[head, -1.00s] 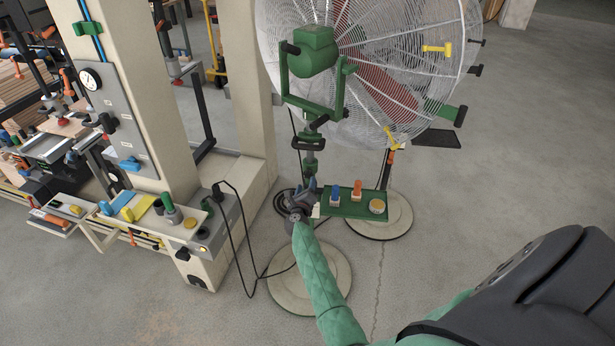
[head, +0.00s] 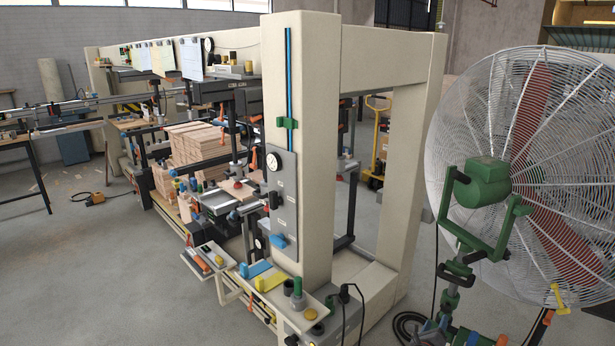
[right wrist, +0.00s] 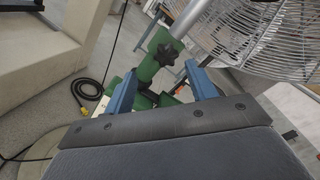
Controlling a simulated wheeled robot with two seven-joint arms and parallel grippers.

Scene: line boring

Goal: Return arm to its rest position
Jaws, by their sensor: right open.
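My left gripper is in neither current view.
A beige machine frame (head: 303,150) stands left of the fan, with a control shelf (head: 270,300) low on its front. A black cable (right wrist: 90,92) lies on the floor left of the gripper. Open floor (head: 120,290) shows at the lower left.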

